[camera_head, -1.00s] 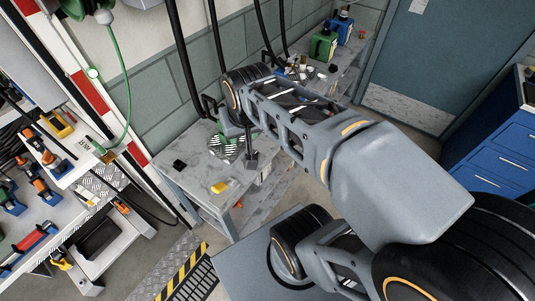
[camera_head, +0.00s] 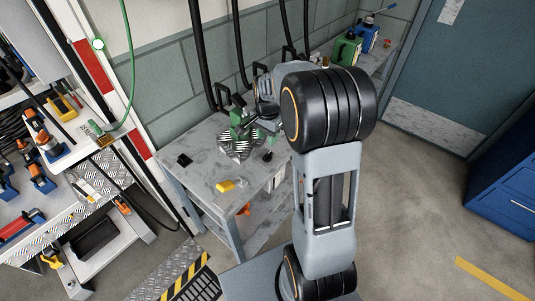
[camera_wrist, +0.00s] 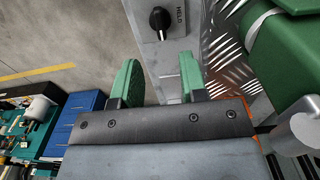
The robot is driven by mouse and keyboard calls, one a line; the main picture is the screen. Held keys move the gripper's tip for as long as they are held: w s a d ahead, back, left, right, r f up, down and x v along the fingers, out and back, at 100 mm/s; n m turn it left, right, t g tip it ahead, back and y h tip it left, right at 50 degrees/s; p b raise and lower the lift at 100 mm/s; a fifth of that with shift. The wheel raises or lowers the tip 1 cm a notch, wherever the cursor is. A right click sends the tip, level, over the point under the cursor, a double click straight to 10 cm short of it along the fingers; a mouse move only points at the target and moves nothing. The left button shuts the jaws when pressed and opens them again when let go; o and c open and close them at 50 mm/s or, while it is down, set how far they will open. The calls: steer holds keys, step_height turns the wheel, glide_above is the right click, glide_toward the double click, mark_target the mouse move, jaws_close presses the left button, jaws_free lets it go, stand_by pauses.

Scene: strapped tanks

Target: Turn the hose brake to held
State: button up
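The hose brake, a black knob with a short lever (camera_wrist: 159,20), sits on a pale metal plate (camera_wrist: 170,62) at the top of the wrist view. Its lever points down in that view, toward my gripper. The word HELD is printed to the right of the knob; no other label shows. My gripper (camera_wrist: 157,80) is open, with its two green fingers apart and nothing between them. The knob lies beyond the fingertips, roughly in line with the gap, and not touching them.
A large green rounded body (camera_wrist: 292,60) and checker plate (camera_wrist: 222,45) are close on the right in the wrist view. In the head view, a grey workbench (camera_head: 205,165) holds a yellow object (camera_head: 226,186). Blue drawers (camera_head: 508,195) stand at the right. Open floor lies between.

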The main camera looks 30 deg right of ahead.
mark_target(267, 154)
step_height(267, 154, down, 9)
steer(key=shift+r, duration=0.2)
steer(key=shift+c, duration=0.3)
jaws_close()
